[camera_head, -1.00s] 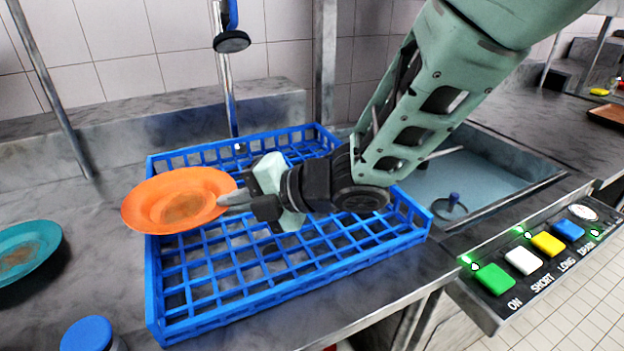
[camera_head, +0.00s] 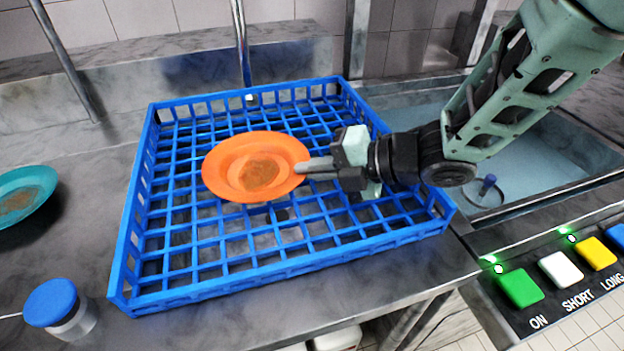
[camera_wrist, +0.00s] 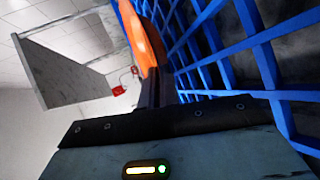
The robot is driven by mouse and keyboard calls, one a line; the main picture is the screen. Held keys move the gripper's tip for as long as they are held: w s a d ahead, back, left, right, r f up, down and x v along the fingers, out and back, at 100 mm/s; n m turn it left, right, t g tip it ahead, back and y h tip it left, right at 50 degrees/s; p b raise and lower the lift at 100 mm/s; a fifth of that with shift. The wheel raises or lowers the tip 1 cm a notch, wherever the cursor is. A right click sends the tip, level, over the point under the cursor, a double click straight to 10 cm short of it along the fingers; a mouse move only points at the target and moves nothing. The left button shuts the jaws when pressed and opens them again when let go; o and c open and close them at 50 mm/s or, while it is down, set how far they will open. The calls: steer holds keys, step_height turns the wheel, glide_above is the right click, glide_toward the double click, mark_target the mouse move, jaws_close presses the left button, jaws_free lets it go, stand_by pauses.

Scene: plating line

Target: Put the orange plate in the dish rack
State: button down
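The orange plate (camera_head: 233,160) has a brownish smear in its middle. My gripper (camera_head: 304,170) is shut on the plate's right rim and holds it roughly level over the blue dish rack (camera_head: 131,263). In the wrist view the plate (camera_wrist: 146,38) shows edge-on beyond the fingers (camera_wrist: 156,92), with the rack's blue grid (camera_wrist: 262,40) along the right. The rack is an open grid crate on the counter and looks empty. I cannot tell exactly how high the plate is above its floor.
A teal plate (camera_head: 22,195) with a brown smear lies at the left edge. A blue-lidded jar (camera_head: 55,305) stands front left of the rack. A sink (camera_head: 535,150) lies to the right, with a panel of coloured buttons (camera_head: 521,288) before it.

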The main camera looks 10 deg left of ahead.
mark_target(313, 198)
steer(key=shift+f, duration=1.55)
steer(key=shift+f, duration=0.3)
steer(key=c, duration=1.6)
jaws_free()
steer(key=shift+c, duration=0.2)
steer(key=shift+r, duration=0.1)
steer(key=shift+r, duration=0.2)
steer(key=b+v, duration=0.1)
steer(key=v, duration=1.1)
